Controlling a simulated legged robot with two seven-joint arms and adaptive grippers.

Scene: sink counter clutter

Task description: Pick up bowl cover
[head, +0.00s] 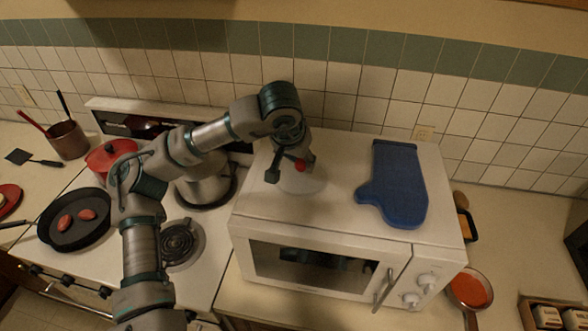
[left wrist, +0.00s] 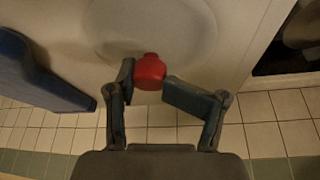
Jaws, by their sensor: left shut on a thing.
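The bowl cover (head: 306,184) is a pale, see-through round lid with a red knob (head: 301,165). It is on or just above the left part of the white microwave's top; I cannot tell whether it touches. My left gripper (head: 290,172) reaches down over it from above and is shut on the knob. In the left wrist view the cover (left wrist: 150,30) shows as a pale disc, and the red knob (left wrist: 150,72) sits between the two fingers of the left gripper (left wrist: 148,82). My right gripper is not in view.
A blue oven mitt (head: 395,187) lies on the microwave (head: 330,228) right of the cover. The tiled wall stands close behind. On the left are a stove with a pot (head: 204,186), a red pot (head: 108,155) and a black pan (head: 75,235). A red-filled pan (head: 469,290) stands at right.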

